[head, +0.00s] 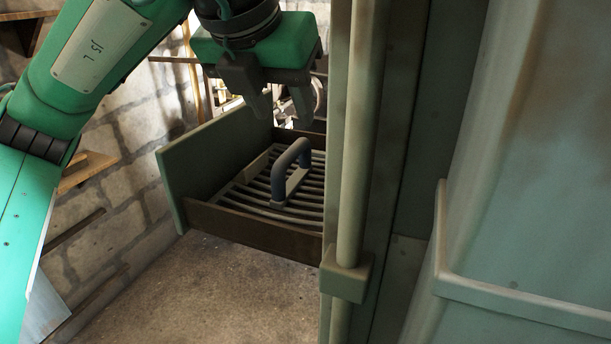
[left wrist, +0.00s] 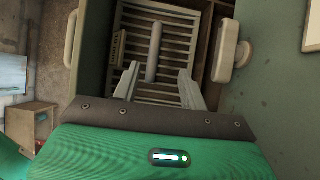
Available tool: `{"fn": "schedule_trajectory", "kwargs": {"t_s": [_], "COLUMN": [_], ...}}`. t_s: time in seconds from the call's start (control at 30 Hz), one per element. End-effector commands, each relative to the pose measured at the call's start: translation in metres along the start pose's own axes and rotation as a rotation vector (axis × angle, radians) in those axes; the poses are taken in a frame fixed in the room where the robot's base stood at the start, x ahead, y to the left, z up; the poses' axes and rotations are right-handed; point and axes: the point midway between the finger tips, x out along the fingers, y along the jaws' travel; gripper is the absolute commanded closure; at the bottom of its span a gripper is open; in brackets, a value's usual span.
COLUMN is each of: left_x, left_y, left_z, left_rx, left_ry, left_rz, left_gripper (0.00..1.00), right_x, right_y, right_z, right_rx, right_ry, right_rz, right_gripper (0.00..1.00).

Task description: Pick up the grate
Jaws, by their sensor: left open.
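The grate (head: 262,189) is a set of dark parallel bars with an upright arched handle (head: 290,172). It lies inside an open drawer (head: 250,224) with a green front panel. My left gripper (head: 282,116) is open and empty above the drawer, higher than the handle and apart from it. My right gripper is in neither view.
A tall green cabinet with a vertical rail (head: 352,150) stands just right of the drawer. A stone wall (head: 130,140) with wooden shelves is at the left. The floor (head: 190,285) below the drawer is clear. A small wooden box (left wrist: 32,122) shows in the left wrist view.

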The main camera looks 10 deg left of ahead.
Motion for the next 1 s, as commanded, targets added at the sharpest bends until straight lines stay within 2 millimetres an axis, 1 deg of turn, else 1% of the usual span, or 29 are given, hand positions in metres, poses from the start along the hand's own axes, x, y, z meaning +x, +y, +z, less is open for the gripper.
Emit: {"fn": "schedule_trajectory", "kwargs": {"t_s": [0.17,0.2,0.27,0.4,0.53,0.63,0.8,0.9,1.0], "left_x": [0.029,0.037,0.048,0.066,0.072,0.079,0.100,0.114,0.122], "left_y": [0.001,0.001,0.001,0.001,0.001,0.003,0.008,0.007,0.007], "left_z": [0.001,0.000,0.000,0.000,0.000,0.000,-0.001,-0.002,-0.002], "left_rx": [0.000,0.001,0.001,-0.001,0.000,0.000,0.000,0.000,0.000], "left_ry": [0.005,0.005,0.004,0.003,0.000,0.004,0.005,0.004,0.002], "left_rz": [0.001,0.001,0.001,0.000,0.000,0.001,0.000,0.000,0.000], "left_gripper": [0.57,0.57,0.57,0.57,0.57,0.57,0.57,0.57,0.57], "right_x": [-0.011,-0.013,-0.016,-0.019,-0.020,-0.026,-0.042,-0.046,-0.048], "right_y": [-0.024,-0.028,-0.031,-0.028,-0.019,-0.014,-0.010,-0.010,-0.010], "right_z": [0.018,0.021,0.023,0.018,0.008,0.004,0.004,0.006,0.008], "right_rx": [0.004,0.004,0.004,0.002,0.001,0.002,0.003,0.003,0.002], "right_ry": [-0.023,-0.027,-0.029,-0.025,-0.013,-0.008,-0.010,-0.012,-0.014], "right_rz": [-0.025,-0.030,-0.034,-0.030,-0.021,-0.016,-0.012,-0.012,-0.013], "right_gripper": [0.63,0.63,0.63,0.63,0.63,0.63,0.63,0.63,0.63]}}
